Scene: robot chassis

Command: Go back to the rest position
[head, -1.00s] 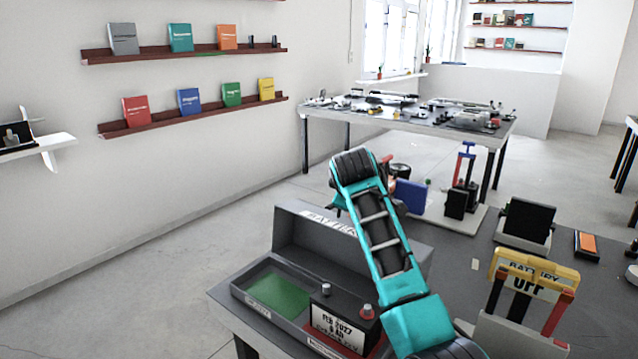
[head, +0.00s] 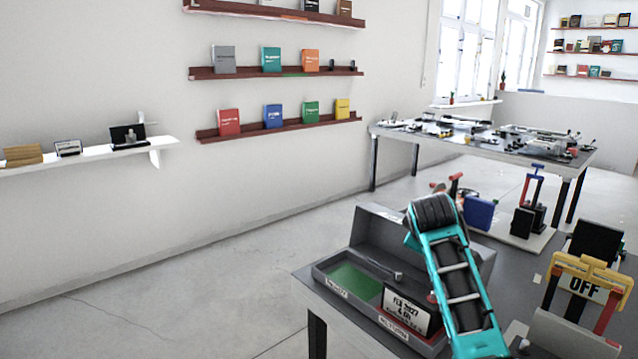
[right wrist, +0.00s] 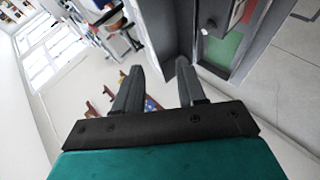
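My right arm (head: 455,275) comes in from the lower right of the head view, teal with dark segments, and stands over the bench. Its fingers cannot be made out there. In the right wrist view my right gripper (right wrist: 160,68) has its two dark fingers apart, with nothing held between them. A grey battery tray (head: 345,291) with a green patch lies left of the arm, and a black battery with a white label (head: 408,310) sits in it. The tray also shows in the right wrist view (right wrist: 246,50), beyond the fingers. My left gripper is in neither view.
A yellow-handled device marked OFF (head: 588,281) stands on the bench right of the arm. A blue box (head: 480,213) and a red-and-blue-handled tool (head: 532,200) stand behind. The floor (head: 220,270) left of the bench is clear.

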